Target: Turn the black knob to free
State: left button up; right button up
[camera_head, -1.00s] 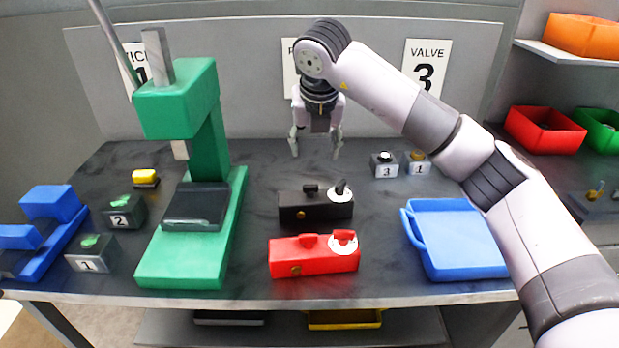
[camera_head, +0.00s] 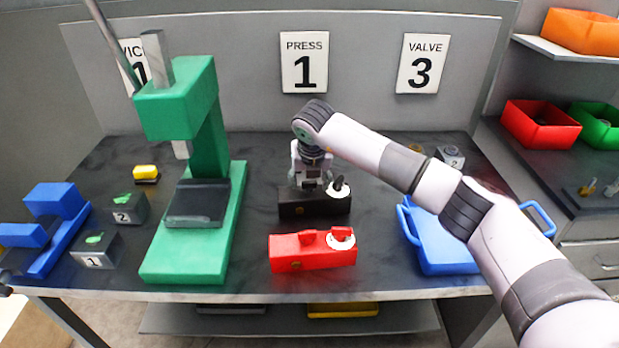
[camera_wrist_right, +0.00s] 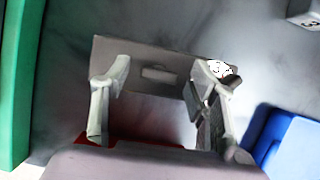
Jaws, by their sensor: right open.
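The black block (camera_head: 315,203) stands mid-table, with a black knob (camera_head: 338,183) on a white dial at its right end. My right gripper (camera_head: 312,182) points down at the top of the block, left of the knob. In the right wrist view the open fingers (camera_wrist_right: 163,70) straddle a low raised piece (camera_wrist_right: 158,74) on the block. The dial (camera_wrist_right: 220,69) shows partly behind the right-hand finger, and the knob itself is hard to make out there. I cannot tell whether a finger touches it. The dial's markings are unreadable.
A red block (camera_head: 312,257) with a similar dial stands in front. A green press (camera_head: 190,262) is on the left, and a blue tray (camera_head: 440,258) on the right, partly under my arm. Small numbered grey blocks (camera_head: 95,250) lie left. PRESS and VALVE signs hang behind.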

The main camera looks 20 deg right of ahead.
jog(key=c, duration=1.2)
pick_arm(q)
jog(key=shift+w, duration=0.3)
pick_arm(e)
jog(key=shift+o, duration=0.2)
pick_arm(q)
jog(key=shift+f, duration=0.15)
